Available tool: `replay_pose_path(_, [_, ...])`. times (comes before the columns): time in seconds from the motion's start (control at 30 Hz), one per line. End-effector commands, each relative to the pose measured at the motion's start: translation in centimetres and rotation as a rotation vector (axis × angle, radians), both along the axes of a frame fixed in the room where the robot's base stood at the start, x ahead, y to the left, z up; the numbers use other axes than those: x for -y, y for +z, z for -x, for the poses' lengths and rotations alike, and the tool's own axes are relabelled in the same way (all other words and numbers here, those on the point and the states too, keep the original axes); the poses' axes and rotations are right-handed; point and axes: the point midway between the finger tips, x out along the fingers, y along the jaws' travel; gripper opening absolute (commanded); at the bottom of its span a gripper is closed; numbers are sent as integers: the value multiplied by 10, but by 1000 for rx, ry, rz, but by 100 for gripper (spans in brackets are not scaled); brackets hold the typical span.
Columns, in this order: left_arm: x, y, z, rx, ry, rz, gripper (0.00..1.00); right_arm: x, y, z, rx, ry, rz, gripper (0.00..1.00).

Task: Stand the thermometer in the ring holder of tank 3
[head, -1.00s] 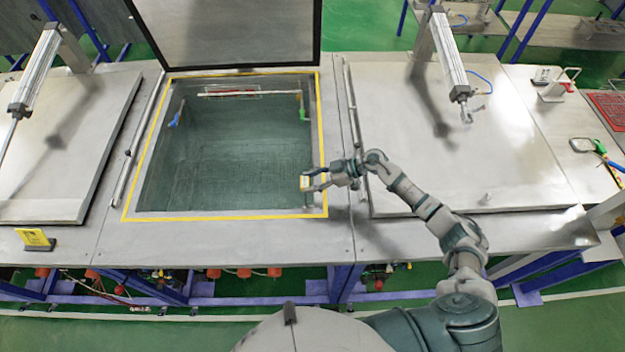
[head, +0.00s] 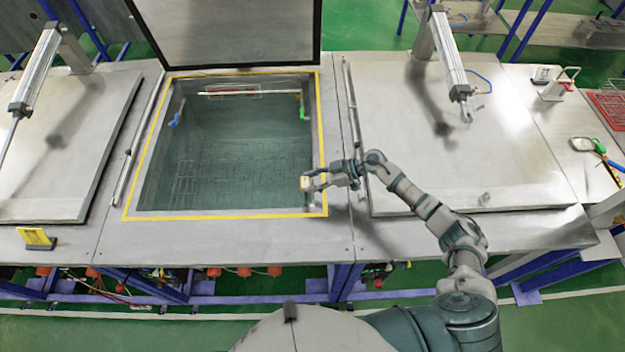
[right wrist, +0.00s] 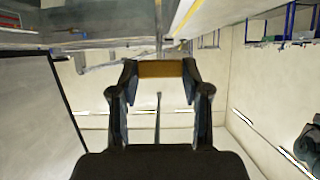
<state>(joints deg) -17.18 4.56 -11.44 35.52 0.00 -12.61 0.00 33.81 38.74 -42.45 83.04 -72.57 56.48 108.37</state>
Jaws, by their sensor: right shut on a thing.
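My right gripper (head: 310,182) is at the right front corner of the open tank (head: 324,150). It is shut on a small yellowish block-like piece (head: 305,183), which I take to be the thermometer's head. In the right wrist view the piece (right wrist: 160,69) spans the gap between the two fingertips. A short grey part (head: 309,202) shows just below it at the tank edge; I cannot tell whether this is the stem or the ring holder. Whether the thermometer is inside a ring is too small to tell. My left gripper is not in view.
The tank's raised lid (head: 230,32) stands behind it. Shut lids with pneumatic cylinders lie at left (head: 60,150) and right (head: 480,150). Inside the tank are a blue clip (head: 176,115) and a green one (head: 303,112). A yellow sign (head: 37,238) stands at front left.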

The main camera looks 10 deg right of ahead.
Motion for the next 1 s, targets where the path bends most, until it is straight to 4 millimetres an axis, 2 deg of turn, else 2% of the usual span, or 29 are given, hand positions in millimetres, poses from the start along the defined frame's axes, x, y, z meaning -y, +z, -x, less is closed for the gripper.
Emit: replay_pose_path(1.0, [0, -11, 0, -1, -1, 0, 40, 0, -34, 0, 1, -1, -1, 12])
